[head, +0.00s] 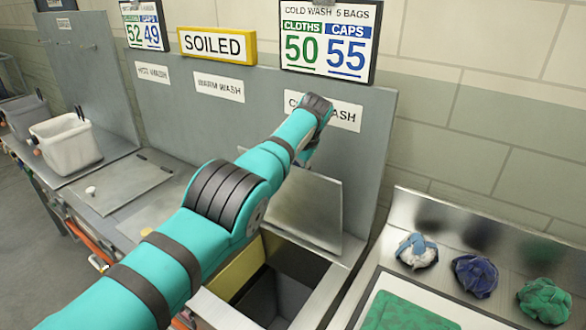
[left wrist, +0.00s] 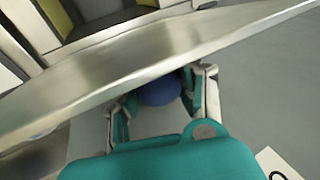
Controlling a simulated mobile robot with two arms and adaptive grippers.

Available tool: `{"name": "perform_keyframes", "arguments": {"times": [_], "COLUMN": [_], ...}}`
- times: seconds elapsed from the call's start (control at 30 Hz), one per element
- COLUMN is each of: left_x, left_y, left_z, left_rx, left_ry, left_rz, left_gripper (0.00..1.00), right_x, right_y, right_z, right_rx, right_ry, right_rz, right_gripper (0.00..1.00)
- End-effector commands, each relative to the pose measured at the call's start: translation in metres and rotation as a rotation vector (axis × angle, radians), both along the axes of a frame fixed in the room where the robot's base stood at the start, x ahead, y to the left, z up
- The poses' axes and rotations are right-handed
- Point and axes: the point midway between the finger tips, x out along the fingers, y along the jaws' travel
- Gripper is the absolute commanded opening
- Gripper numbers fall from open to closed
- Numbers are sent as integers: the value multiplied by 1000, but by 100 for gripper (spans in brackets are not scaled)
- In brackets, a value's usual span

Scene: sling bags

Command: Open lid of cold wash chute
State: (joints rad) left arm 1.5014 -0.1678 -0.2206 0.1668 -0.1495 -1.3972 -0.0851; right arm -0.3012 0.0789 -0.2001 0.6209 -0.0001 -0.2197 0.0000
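The cold wash chute lid (head: 303,205) is a grey metal plate, raised steeply toward the back panel. The square chute opening (head: 280,292) shows below it, dark inside with a yellow inner wall at left. My left arm reaches across to the COLD WASH label (head: 342,112) and partly covers it. In the head view the fingers are mostly hidden behind the wrist and lid. In the left wrist view the lid's metal plate (left wrist: 150,62) crosses the picture, and my left gripper (left wrist: 160,100) has its fingers on both sides of the round blue knob (left wrist: 160,90). My right gripper is not in view.
Left are the hot wash lid (head: 120,183) with a white knob, lying shut, and a white bin (head: 66,143). Right, a metal tray (head: 400,205) holds blue-white, dark blue and green cloth bundles. A green-topped item (head: 405,312) stands in front. The SOILED sign (head: 217,45) is above.

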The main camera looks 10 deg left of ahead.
Motion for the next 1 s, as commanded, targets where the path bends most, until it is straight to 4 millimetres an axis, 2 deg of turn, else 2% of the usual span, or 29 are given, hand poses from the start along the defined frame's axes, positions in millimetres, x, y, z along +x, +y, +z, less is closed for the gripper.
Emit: {"name": "perform_keyframes", "arguments": {"times": [0.03,0.3,0.7,0.93,1.0], "left_x": [3,3,1,-6,-11], "left_y": [-2,-1,-2,-7,-13], "left_z": [12,9,9,27,45], "left_rx": [1,1,0,0,-1], "left_ry": [-19,-15,-9,-11,-16], "left_rz": [-5,-3,-2,-2,-3], "left_gripper": [24,57,57,57,57], "right_x": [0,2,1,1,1], "right_y": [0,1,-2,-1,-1], "right_z": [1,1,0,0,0], "right_rx": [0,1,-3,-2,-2], "right_ry": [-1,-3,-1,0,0], "right_rz": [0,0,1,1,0], "right_gripper": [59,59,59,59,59]}}
